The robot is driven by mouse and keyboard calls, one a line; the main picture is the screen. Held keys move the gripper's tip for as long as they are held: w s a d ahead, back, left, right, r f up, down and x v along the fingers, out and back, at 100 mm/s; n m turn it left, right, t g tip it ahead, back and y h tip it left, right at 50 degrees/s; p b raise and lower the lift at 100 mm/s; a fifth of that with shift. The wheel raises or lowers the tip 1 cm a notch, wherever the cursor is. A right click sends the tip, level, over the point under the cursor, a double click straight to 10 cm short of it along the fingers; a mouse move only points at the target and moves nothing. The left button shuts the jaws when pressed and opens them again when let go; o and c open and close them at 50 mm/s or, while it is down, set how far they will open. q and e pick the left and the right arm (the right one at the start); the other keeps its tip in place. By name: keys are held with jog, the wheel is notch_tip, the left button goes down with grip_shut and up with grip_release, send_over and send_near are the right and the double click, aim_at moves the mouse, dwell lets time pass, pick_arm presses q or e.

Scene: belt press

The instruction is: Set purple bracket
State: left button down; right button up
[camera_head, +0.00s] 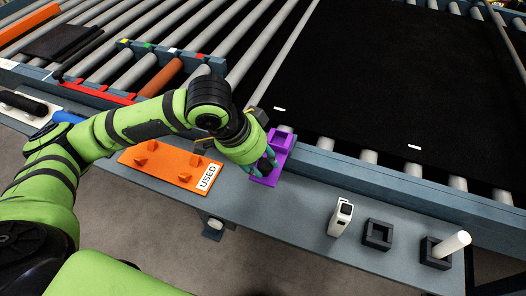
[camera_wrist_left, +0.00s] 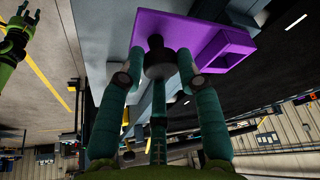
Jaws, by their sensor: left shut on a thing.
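The purple bracket (camera_head: 280,141) shows at the front edge of the conveyor in the head view, a flat plate with a raised square socket. My left gripper (camera_head: 262,165) is at the bracket's near end. In the left wrist view the bracket (camera_wrist_left: 211,34) fills the top, with its square socket at right. There my left gripper (camera_wrist_left: 157,70) has its teal fingers closed around a dark round knob (camera_wrist_left: 157,58) on the bracket. Whether the plate touches the surface beneath it is hard to tell. My right gripper is not visible in the head view.
An orange plate labelled USED (camera_head: 172,166) lies left of the bracket on the grey ledge. To the right stand a white device (camera_head: 341,218), a black square holder (camera_head: 378,234) and another holder with a white cylinder (camera_head: 452,244). A black belt (camera_head: 390,80) covers rollers behind.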

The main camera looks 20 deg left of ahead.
pick_arm(q)
jog(key=shift+s+d+f, duration=0.15)
jog(key=shift+s+f, duration=0.05)
jog(key=shift+s, duration=0.1)
jog(key=c, duration=0.9)
grip_release()
jog(key=shift+c, duration=0.2)
jog(key=shift+o, duration=0.4)
jog(key=shift+w+d, duration=0.1)
jog(key=shift+w, duration=0.1)
jog(key=shift+r, duration=0.25)
jog(key=v, duration=1.1)
jog(key=shift+r, duration=0.3)
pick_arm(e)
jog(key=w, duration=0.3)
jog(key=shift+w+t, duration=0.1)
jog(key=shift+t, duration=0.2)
pick_arm(q)
jog(key=shift+s, duration=0.1)
